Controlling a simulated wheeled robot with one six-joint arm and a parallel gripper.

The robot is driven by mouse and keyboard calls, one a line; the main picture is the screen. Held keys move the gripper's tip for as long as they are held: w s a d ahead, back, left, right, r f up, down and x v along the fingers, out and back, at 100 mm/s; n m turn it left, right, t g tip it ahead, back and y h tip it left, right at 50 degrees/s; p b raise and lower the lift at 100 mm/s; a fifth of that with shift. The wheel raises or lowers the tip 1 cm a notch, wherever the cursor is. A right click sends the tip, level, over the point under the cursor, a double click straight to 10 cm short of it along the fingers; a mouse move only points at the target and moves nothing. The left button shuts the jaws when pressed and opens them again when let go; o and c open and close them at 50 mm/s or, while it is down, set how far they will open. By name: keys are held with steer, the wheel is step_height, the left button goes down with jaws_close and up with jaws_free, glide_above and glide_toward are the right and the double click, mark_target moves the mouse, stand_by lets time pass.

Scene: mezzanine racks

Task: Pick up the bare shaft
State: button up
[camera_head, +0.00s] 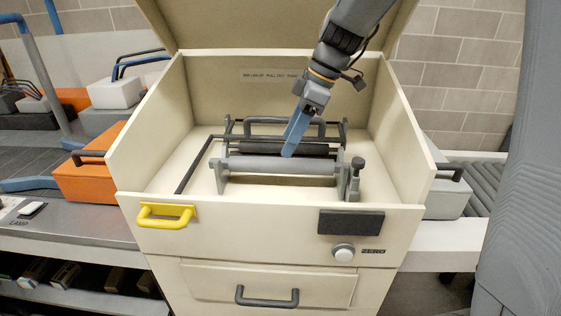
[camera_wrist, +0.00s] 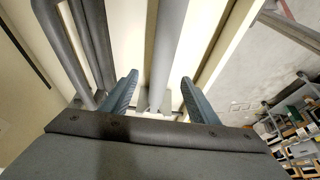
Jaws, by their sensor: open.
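The bare shaft (camera_head: 262,165) looks like a plain grey bar. It lies level across the front of a rack inside an open cream cabinet, its ends at two grey upright brackets. In the wrist view the shaft (camera_wrist: 168,45) runs lengthwise between my two blue fingertips, with a gap on each side. My gripper (camera_head: 289,152) is open and points down at the shaft, right of its middle. The fingers do not visibly touch it. In the head view one finger hides the other, so the height of the tips over the shaft is hard to tell.
A darker roller (camera_head: 260,149) and a curved dark handle (camera_head: 262,121) sit just behind the shaft. A grey knobbed post (camera_head: 357,178) stands at its right end. The cabinet's walls (camera_head: 408,150) enclose the rack, and its lid is raised. A yellow handle (camera_head: 165,221) is on the front.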

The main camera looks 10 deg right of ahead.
mark_target(284, 159)
steer(key=shift+s+d+f+p+x, duration=0.15)
steer(key=shift+p+x, duration=0.25)
steer(key=shift+x, duration=0.65)
steer(key=shift+d+p+x, duration=0.15)
steer(key=shift+p+x, duration=0.3)
steer(key=shift+x, duration=0.55)
steer(key=shift+s+d+f+p+x, duration=0.15)
steer(key=shift+p+x, duration=0.25)
steer(key=shift+x, duration=0.65)
steer(key=shift+w+r, duration=0.1)
steer(key=c, duration=1.2)
jaws_close()
steer(key=shift+r, duration=0.15)
